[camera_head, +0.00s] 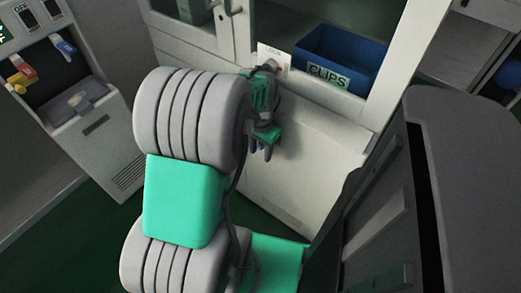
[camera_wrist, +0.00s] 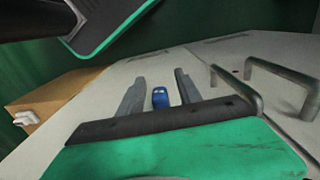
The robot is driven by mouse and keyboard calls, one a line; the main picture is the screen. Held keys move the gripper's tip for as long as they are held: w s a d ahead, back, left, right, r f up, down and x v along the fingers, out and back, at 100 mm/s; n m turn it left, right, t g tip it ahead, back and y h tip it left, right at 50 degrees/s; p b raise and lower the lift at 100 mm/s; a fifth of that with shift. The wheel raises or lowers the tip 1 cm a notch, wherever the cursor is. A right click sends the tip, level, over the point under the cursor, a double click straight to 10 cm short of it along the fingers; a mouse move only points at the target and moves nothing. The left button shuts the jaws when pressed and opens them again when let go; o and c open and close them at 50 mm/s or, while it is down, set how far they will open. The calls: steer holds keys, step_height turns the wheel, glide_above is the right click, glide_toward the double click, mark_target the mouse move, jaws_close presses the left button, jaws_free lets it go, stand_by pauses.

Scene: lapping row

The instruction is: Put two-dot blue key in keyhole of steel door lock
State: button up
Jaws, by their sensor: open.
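A small blue piece, which looks like the blue key (camera_wrist: 160,97), shows between the two fingers of my gripper (camera_wrist: 160,77) in the wrist view. The fingers stand apart, with gaps on both sides of the blue piece. Its dots are too small to count. In the head view my gripper (camera_head: 261,151) hangs in front of the pale cabinet, pointing down, with a bit of blue at its fingers. I cannot make out the steel door lock or its keyhole, nor whether the key sits in one.
A pale cabinet (camera_head: 285,185) stands behind my gripper, with a blue bin marked CLIPS (camera_head: 345,57) inside its opening. Bar handles (camera_wrist: 237,90) rise close right of the fingers in the wrist view. A switch panel with coloured handles (camera_head: 22,72) is at left.

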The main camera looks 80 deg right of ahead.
steer(key=w+a, duration=0.4)
steer(key=a, duration=0.4)
steer(key=w+a+r+m+t+y, duration=0.2)
steer(key=w+r+m+t, duration=0.1)
steer(key=w, duration=1)
steer(key=w+a+r+m+t+y, duration=0.2)
steer(key=w+r, duration=0.3)
steer(key=w, duration=0.9)
steer(key=shift+w+a+m+t+y, duration=0.2)
steer(key=shift+m+t+y, duration=0.35)
steer(key=shift+t, duration=0.35)
